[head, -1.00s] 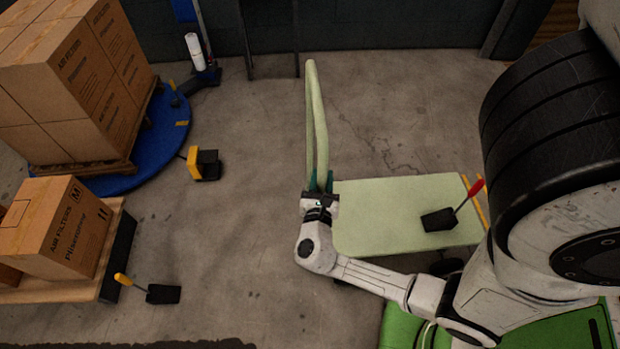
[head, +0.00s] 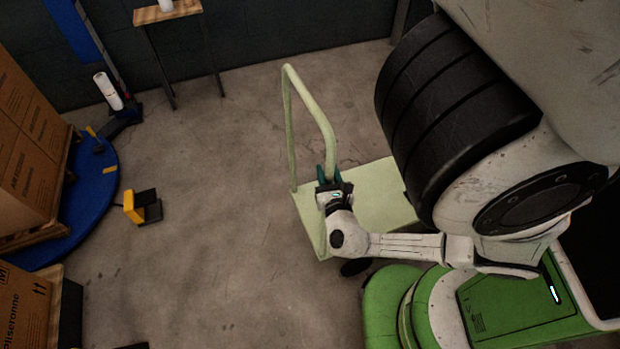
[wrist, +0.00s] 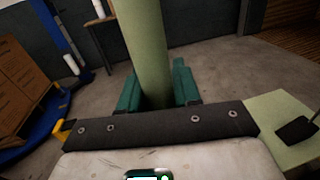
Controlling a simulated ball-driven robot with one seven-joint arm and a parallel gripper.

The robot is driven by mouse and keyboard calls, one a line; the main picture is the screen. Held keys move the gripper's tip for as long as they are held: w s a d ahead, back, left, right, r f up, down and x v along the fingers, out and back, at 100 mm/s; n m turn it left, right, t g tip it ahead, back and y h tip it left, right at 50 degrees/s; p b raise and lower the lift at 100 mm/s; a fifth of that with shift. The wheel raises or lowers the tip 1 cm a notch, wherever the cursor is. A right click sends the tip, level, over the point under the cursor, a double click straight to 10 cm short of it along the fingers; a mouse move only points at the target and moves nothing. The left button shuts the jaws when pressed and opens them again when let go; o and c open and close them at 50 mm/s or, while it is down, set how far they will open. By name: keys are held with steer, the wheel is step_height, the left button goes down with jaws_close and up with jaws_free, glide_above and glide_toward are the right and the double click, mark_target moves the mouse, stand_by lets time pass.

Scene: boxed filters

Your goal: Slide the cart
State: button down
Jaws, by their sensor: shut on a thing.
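The cart (head: 372,192) is a pale green flat platform with a tall looped handle (head: 318,112) at its left end. In the head view its right part is hidden behind my arm. My gripper (head: 328,174) is shut on the near upright of the handle. In the wrist view the handle tube (wrist: 146,50) stands between my two teal fingers (wrist: 158,92). The cart platform (wrist: 285,108) shows at the right there, with a dark scoop-like thing (wrist: 298,130) on it. One dark wheel (head: 355,267) shows under the platform.
A blue round turntable (head: 95,180) with stacked boxes (head: 28,150) stands at the left. A yellow and black pedal (head: 143,206) lies on the floor near it. Another box (head: 25,305) is at lower left. A small wooden table (head: 168,12) stands at the back wall. The middle floor is clear.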

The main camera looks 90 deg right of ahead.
steer(key=shift+s+d, duration=0.25)
steer(key=shift+s, duration=0.5)
steer(key=shift+s+d, duration=0.3)
steer(key=shift+s, duration=0.45)
steer(key=shift+s+d, duration=0.25)
steer(key=shift+s, duration=0.5)
steer(key=c, duration=0.9)
jaws_free()
steer(key=a, duration=0.3)
steer(key=s+a+b, duration=0.1)
steer(key=a, duration=0.6)
steer(key=shift+s+a, duration=0.3)
steer(key=shift+a, duration=0.05)
